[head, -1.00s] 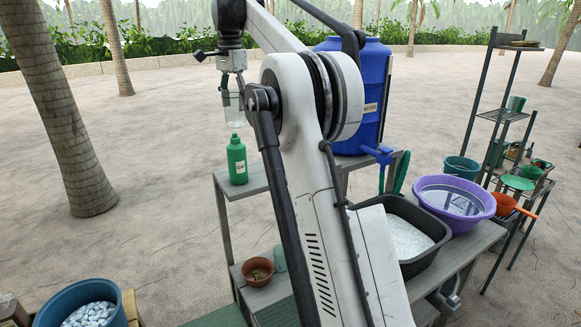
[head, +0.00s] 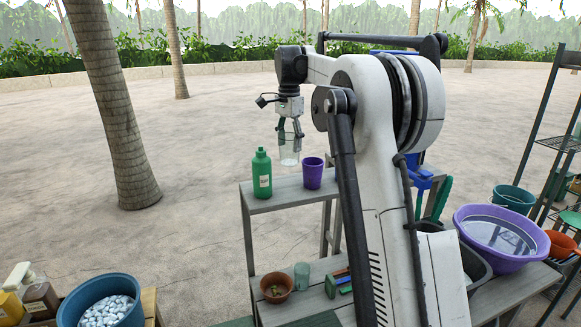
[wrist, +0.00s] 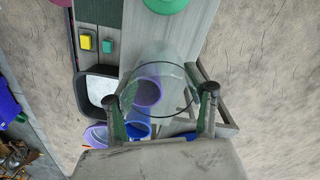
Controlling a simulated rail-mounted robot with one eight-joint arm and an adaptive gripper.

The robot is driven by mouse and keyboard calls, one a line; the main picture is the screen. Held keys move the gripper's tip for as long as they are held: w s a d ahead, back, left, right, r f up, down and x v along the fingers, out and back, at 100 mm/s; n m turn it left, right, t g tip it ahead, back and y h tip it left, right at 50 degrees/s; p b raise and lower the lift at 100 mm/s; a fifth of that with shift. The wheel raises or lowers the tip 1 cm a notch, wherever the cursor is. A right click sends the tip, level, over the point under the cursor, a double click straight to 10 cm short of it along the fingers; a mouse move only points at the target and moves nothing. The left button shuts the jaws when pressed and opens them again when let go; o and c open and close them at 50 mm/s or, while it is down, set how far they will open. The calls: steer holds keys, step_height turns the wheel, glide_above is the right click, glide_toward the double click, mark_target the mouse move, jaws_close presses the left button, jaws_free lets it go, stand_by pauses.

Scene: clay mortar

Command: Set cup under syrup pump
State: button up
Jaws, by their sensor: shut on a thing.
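My gripper (head: 289,133) is shut on a clear glass cup (head: 289,156) and holds it upright near the back edge of the upper shelf. In the wrist view the cup (wrist: 163,75) shows as a round rim between the two fingers, and things behind it show through the glass.
A green bottle (head: 262,178) and a purple cup (head: 313,174) stand on the upper shelf (head: 287,197), on either side of the held cup. A clay pot (head: 276,288) and another clear tumbler (head: 302,276) stand lower. A blue bucket (head: 75,312) of white stones is beside the pump bottles.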

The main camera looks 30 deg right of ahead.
mark_target(289, 166)
steer(key=shift+f+p, duration=0.45)
steer(key=shift+f, duration=3.8)
steer(key=shift+f, duration=0.2)
steer(key=o, duration=1.1)
steer(key=shift+r, duration=0.15)
